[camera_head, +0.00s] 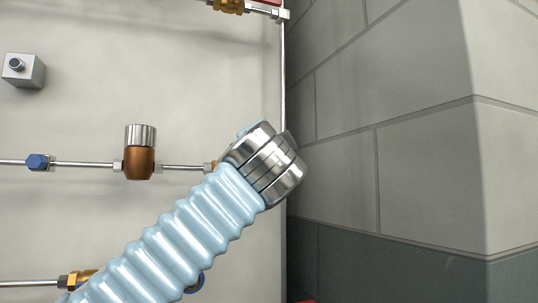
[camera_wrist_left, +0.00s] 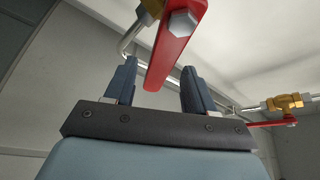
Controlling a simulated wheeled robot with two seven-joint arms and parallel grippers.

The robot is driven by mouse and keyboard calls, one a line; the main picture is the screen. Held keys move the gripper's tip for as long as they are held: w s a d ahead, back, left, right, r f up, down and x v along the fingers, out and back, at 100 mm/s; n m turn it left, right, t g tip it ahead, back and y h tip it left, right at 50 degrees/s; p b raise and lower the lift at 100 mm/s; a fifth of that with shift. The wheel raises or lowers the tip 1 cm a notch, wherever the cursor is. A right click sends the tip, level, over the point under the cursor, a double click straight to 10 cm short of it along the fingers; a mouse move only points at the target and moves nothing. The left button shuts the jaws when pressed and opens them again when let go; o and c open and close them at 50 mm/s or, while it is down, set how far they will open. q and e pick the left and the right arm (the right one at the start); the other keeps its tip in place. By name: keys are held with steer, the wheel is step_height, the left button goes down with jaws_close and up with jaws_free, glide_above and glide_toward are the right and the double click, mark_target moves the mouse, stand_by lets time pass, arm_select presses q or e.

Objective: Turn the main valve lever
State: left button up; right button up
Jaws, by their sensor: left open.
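A red lever (camera_wrist_left: 170,48) with a silver hex nut hangs down close in front of my left gripper (camera_wrist_left: 159,66) in the left wrist view. Its free end shows between the two dark blue fingers, with gaps on both sides. The fingers are open and apart. Whether the lever's end is fully inside the jaws in depth, I cannot tell. In the head view my left arm comes from the lower left, and its wrist hides the fingers and this lever. My right gripper is in neither view.
A second brass valve (camera_wrist_left: 286,101) with a red lever (camera_wrist_left: 272,123) is at the right of the left wrist view. In the head view, a pipe carries a copper-coloured fitting (camera_head: 140,161) and a blue fitting (camera_head: 38,161). A grey block wall (camera_head: 410,140) stands to the right.

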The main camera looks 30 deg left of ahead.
arm_select(q)
steer(key=shift+s+d+f, duration=0.1)
steer(key=shift+s+d, duration=0.15)
steer(key=shift+s, duration=0.2)
steer(key=shift+b+v, duration=1.25)
steer(key=shift+v, duration=1.75)
